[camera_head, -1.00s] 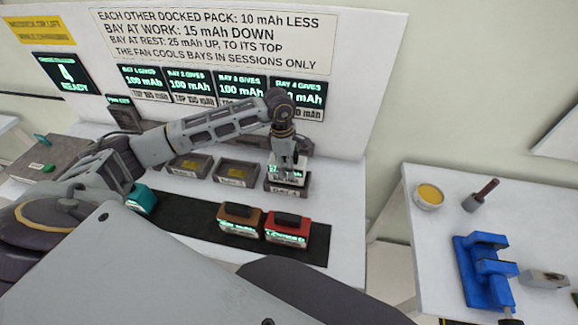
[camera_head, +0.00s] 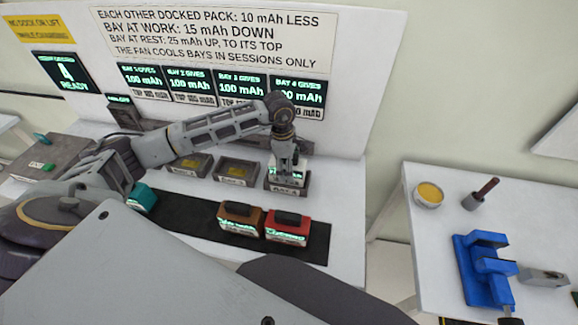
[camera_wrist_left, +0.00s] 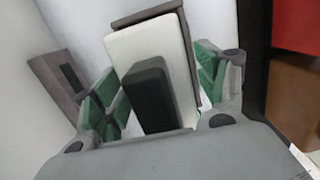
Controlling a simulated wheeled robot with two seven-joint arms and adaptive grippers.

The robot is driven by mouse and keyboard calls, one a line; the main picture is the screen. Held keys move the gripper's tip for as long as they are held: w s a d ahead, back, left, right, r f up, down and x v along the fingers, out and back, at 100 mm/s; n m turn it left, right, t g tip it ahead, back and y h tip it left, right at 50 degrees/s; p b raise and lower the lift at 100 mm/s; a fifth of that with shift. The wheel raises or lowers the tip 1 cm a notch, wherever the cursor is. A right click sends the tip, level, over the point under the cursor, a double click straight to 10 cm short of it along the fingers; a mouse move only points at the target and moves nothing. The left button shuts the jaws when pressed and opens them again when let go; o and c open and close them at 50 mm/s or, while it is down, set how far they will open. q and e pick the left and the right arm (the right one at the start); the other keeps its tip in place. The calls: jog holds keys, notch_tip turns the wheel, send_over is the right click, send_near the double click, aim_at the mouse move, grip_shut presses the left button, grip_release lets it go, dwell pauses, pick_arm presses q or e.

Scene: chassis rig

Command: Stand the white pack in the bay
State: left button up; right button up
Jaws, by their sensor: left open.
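The white pack (camera_head: 289,179) stands in the rightmost bay (camera_head: 288,191), a dark tray under the Bay 4 screen, with a lit green readout on its front. In the left wrist view the white pack (camera_wrist_left: 139,51) shows its pale top and black handle, with the dark bay edge beyond it. My left gripper (camera_head: 287,161) points down over the pack. In the left wrist view its green-padded fingers (camera_wrist_left: 158,88) are open, one on each side of the pack; whether they touch it I cannot tell. My right gripper is out of view.
Two bays (camera_head: 237,171) to the left hold no pack. A brown pack (camera_head: 240,218) and a red pack (camera_head: 287,227) stand on the black mat (camera_head: 190,223), with a teal pack (camera_head: 143,199) at its left. A right-hand table holds a blue vise (camera_head: 483,270) and a bowl (camera_head: 429,194).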

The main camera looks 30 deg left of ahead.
pick_arm(q)
jog(key=shift+r, duration=0.15)
jog(key=r, duration=0.3)
jog(key=a+r+b, duration=0.1)
jog(key=r, duration=0.6)
jog(key=shift+s+a+r+b, duration=0.1)
jog(key=shift+a+r+b, duration=0.05)
jog(key=shift+r+b, duration=0.15)
jog(key=shift+r, duration=0.65)
jog(key=shift+a, duration=0.1)
